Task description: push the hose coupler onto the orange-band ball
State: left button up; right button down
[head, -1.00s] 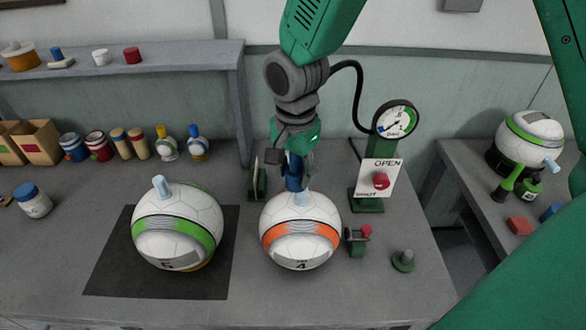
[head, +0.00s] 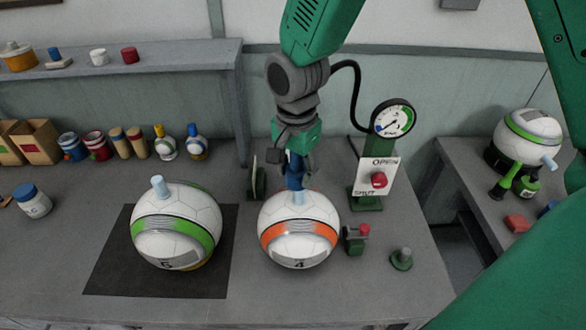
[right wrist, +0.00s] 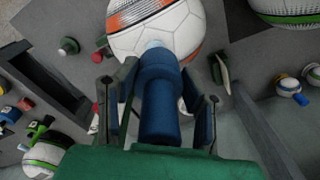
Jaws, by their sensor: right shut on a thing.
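The orange-band ball (head: 299,251) sits on the bench, its pale blue stem (head: 298,198) pointing up. My right gripper (head: 295,164) is above it, shut on the dark blue hose coupler (head: 294,181). The coupler's lower end is at the top of the stem. In the right wrist view the coupler (right wrist: 160,100) lies between the fingers (right wrist: 160,82), its far end against the pale stem on the ball (right wrist: 178,28). The coupler's end hides the contact, so I cannot tell how far it is over the stem. My left gripper is not in view.
A green-band ball (head: 176,245) sits on a dark mat (head: 107,270) to the left. A pressure gauge post with an OPEN/SHUT plate (head: 373,188) stands to the right. A small red-knobbed fixture (head: 356,240) and a grey-capped post (head: 401,259) are close to the ball's right.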

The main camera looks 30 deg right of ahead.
aim_at(296, 184)
jog(key=shift+d+f, duration=0.1)
jog(key=shift+d, duration=0.1)
jog(key=shift+d+f, duration=0.1)
jog(key=shift+f, duration=0.25)
jog(key=shift+a+f+b, duration=0.2)
jog(key=shift+f+b, duration=0.2)
jog(key=shift+f, duration=0.1)
jog(key=shift+f+b, duration=0.55)
jog(key=shift+f, duration=0.6)
jog(key=c, duration=0.9)
grip_release()
